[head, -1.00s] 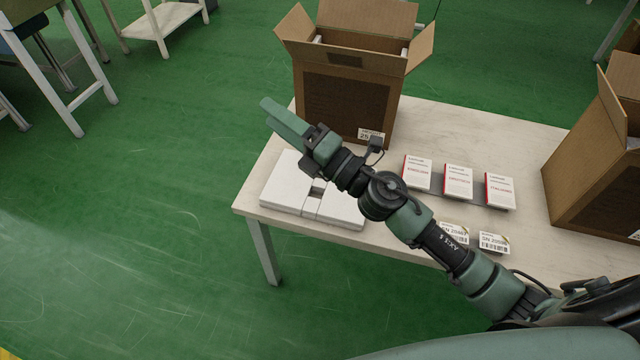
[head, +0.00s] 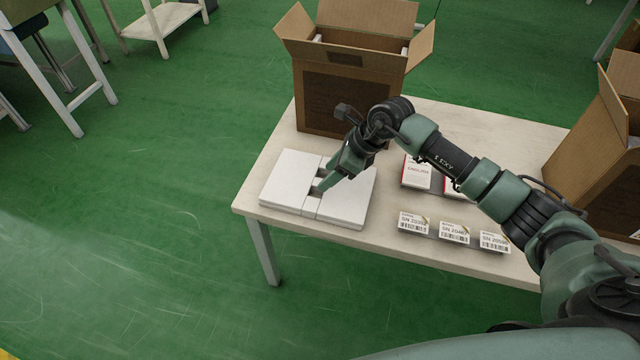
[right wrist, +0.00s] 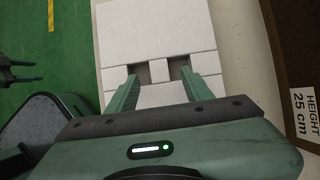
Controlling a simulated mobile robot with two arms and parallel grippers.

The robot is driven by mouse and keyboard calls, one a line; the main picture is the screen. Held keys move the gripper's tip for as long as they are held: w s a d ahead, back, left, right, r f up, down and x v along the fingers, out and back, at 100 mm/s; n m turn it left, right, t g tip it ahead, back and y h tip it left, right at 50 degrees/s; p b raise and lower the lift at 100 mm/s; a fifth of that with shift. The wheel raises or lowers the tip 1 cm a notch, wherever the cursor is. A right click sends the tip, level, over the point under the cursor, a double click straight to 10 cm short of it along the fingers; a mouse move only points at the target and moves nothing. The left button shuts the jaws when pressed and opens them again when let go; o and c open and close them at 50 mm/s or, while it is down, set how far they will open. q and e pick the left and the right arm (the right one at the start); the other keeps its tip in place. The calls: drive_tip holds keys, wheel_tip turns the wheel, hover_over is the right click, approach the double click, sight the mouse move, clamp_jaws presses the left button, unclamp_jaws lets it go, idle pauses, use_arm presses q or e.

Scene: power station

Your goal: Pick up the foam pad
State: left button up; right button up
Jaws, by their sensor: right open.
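The foam pad (head: 286,180) is a white, flat slab made of blocks with two dark slots near its middle. It lies on the near left end of the table. It also shows in the right wrist view (right wrist: 155,32). My right gripper (head: 319,187) is open and empty, pointing down at the middle of the pad. In the right wrist view its two fingers (right wrist: 158,80) stand apart on either side of the slotted middle strip. I cannot tell whether the fingertips touch the pad. My left gripper does not show in the head view.
An open cardboard box (head: 345,95) stands behind the pad, and another box (head: 590,150) stands at the right. White cards (head: 416,172) and serial-number labels (head: 454,231) lie on the table (head: 380,250), partly under my right arm.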

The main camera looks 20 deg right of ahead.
drive_tip(key=x, duration=0.3)
drive_tip(key=shift+a+f, duration=0.1)
clamp_jaws()
